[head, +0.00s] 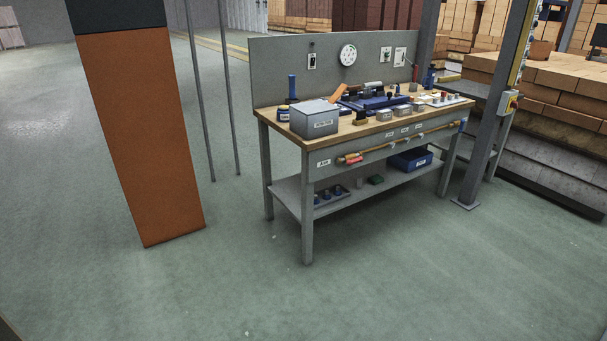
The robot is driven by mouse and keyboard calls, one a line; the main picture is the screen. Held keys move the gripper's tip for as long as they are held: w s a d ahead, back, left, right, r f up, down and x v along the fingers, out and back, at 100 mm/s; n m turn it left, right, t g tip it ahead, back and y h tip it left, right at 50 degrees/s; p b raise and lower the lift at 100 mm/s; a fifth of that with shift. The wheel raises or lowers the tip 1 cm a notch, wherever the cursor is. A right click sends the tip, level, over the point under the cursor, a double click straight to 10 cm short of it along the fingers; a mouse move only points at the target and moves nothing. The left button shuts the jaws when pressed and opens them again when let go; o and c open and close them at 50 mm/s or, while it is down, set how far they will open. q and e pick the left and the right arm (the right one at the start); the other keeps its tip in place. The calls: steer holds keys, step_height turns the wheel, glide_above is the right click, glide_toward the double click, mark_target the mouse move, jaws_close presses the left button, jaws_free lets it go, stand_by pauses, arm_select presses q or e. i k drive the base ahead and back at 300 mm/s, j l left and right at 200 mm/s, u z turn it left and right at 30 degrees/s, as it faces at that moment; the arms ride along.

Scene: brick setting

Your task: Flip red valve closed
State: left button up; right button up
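A small red valve handle (354,159) is on the brass-coloured pipe (405,141) that runs along the front of the workbench, near the pipe's left end. The handle appears to lie roughly along the pipe, but it is too small to tell its exact setting. A white label (324,163) is on the bench front to its left. Neither of my grippers is in view.
The workbench (308,215) carries a grey box (314,118) and tools; a blue bin (411,159) is on its lower shelf. An orange column (145,130) stands left, a grey post (493,120) right. The floor (380,270) before the bench is clear.

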mark_target(359, 159)
steer(key=i+j+z, duration=0.1)
steer(key=i+z, duration=0.15)
steer(key=i+j+z, duration=0.2)
steer(key=i, duration=0.25)
steer(key=i+j, duration=0.1)
steer(key=i, duration=0.35)
steer(key=i+j+z, duration=0.15)
steer(key=i, duration=0.35)
steer(key=i+j, duration=0.1)
steer(key=i, duration=0.35)
steer(key=i+j+z, duration=0.1)
steer(key=i, duration=0.35)
steer(key=i+j, duration=0.2)
steer(key=i, duration=0.25)
steer(key=z, duration=0.05)
